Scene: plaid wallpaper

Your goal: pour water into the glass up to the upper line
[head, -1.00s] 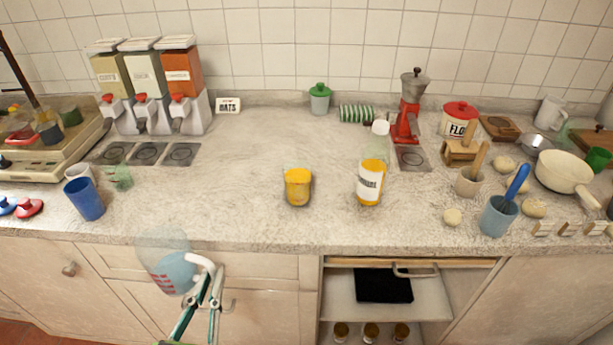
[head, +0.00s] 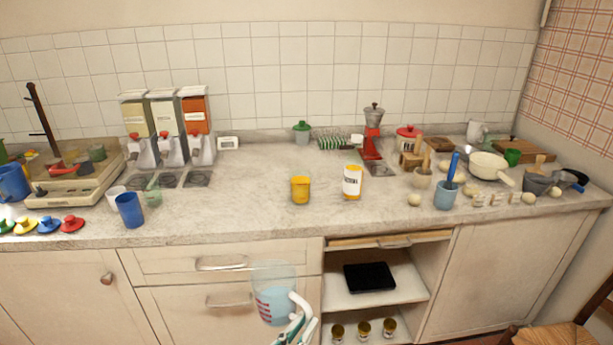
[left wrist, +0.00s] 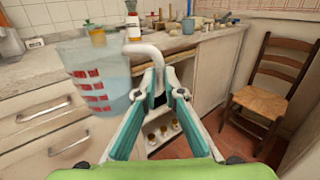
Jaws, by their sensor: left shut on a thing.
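My left gripper (head: 298,318) is shut on the white handle of a clear jug (head: 273,296). The jug holds pale blue water and has red marks; it is roughly upright, in front of the drawers and below the counter edge. In the left wrist view the jug (left wrist: 98,85) is left of my gripper (left wrist: 163,88). A small greenish see-through cup (head: 153,196), perhaps the glass, stands on the counter beside a blue cup (head: 130,211). A yellow tumbler-like container (head: 300,190) stands mid-counter. I cannot make out a fill line on either. My right gripper is out of view.
A white-and-yellow labelled container (head: 353,182) stands right of the yellow one. Dispensers (head: 170,130) stand at the back left. An open shelf (head: 375,298) lies right of the drawers, and a chair (left wrist: 262,95) is farther right. The counter's middle (head: 250,190) is clear.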

